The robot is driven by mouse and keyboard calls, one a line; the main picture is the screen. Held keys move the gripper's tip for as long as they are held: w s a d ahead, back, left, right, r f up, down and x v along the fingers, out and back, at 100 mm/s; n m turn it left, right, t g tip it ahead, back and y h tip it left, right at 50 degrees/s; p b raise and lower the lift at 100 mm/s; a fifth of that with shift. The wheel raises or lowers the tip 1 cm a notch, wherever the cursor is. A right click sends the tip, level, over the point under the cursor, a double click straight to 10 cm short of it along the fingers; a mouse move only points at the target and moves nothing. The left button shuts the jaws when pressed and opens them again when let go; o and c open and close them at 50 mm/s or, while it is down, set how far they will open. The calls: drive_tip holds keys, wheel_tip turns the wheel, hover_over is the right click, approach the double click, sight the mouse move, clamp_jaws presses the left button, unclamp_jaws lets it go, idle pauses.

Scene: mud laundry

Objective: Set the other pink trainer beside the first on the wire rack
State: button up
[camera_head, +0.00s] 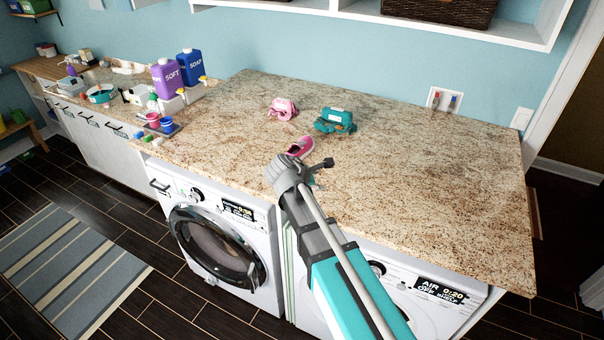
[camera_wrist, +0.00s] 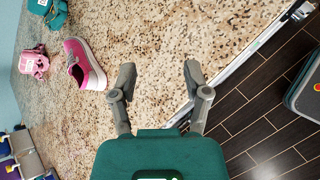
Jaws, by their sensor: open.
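One pink trainer (camera_head: 300,147) with a pale sole lies on the granite counter, just beyond the end of my arm. It also shows in the wrist view (camera_wrist: 86,63), left of the fingers and apart from them. My gripper (camera_wrist: 160,76) is open and empty, with its fingers spread above the counter near its front edge. In the head view my arm's end largely hides the gripper. I see neither a second pink trainer nor a wire rack in either view.
A pink bundle (camera_head: 283,109) and a teal bundle (camera_head: 336,121) lie on the granite counter (camera_head: 430,180) behind the trainer. Purple (camera_head: 166,79) and blue (camera_head: 190,68) bottles stand at the left. The counter's right half is clear. Washing machines (camera_head: 222,245) stand below.

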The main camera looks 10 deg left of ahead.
drive_tip(key=s+d+f+m+g+y+b, duration=0.1)
drive_tip(key=s+d+f+m+g+y, duration=0.25)
drive_tip(key=d+m, duration=0.5)
drive_tip(key=s+d+f+m+g+b, duration=0.15)
drive_tip(key=s+d+f+m, duration=0.25)
drive_tip(key=s+d+m, duration=0.4)
drive_tip(key=s+d+f+m+g+y+b, duration=0.1)
drive_tip(key=s+d+f+m+b, duration=0.1)
drive_tip(key=f+b, duration=0.4)
drive_tip(key=s+d+f+m+g+y+b, duration=0.1)
drive_tip(key=s+d+f+m+b, duration=0.1)
drive_tip(key=s+f+b, duration=0.2)
wheel_tip(320, 180, down, 3)
drive_tip(key=shift+s+d+f+m+g+b, duration=0.15)
drive_tip(key=shift+d+m+g+b, duration=0.25)
drive_tip(key=shift+b, duration=0.5)
drive_tip(key=shift+s+y, duration=0.15)
drive_tip(key=shift+y, duration=0.1)
